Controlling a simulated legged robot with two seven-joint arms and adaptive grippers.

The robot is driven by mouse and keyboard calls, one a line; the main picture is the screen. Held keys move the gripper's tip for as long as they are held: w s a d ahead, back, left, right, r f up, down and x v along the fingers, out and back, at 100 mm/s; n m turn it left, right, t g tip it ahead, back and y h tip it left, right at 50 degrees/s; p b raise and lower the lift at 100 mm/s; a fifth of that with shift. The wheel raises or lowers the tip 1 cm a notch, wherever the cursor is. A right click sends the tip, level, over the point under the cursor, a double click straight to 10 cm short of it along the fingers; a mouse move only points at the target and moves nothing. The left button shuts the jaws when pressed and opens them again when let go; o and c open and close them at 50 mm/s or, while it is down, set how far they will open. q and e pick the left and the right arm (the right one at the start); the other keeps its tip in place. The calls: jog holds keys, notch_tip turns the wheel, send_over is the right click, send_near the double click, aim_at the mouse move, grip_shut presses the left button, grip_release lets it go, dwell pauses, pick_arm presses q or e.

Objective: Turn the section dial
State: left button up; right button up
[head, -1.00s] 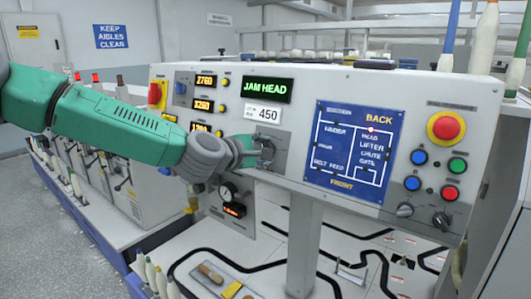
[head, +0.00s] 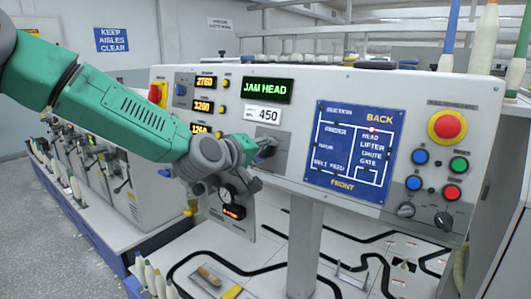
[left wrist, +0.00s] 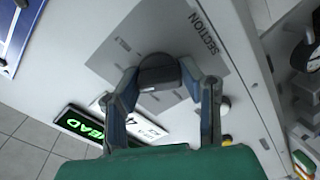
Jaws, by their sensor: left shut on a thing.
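The section dial (left wrist: 158,70) is a dark round knob on a grey plate marked SECTION (left wrist: 200,55), seen in the left wrist view. My left gripper (left wrist: 161,73) is shut on the dial, one finger on each side. In the head view the left gripper (head: 262,149) reaches the grey dial plate (head: 283,140) on the sloping white panel. The fingers hide most of the dial there, and its pointer cannot be read. My right gripper is not in view.
A blue line map (head: 350,150) lies right of the dial. Further right are a red emergency button (head: 446,126), coloured push buttons and two black knobs. Amber readouts (head: 204,106) stand left. A pale post (head: 303,240) supports the panel over a white deck with black tracks.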

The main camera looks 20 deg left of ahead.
pick_arm(q)
jog(key=shift+s+f+m, duration=0.2)
jog(key=shift+f+m, duration=0.3)
jog(key=shift+m, duration=0.6)
jog(key=shift+d, duration=0.1)
jog(key=o, duration=1.1)
jog(key=shift+o, duration=0.3)
jog(key=shift+r, duration=0.25)
jog(key=shift+a, duration=0.2)
jog(key=v, duration=1.2)
jog(key=shift+w, duration=0.15)
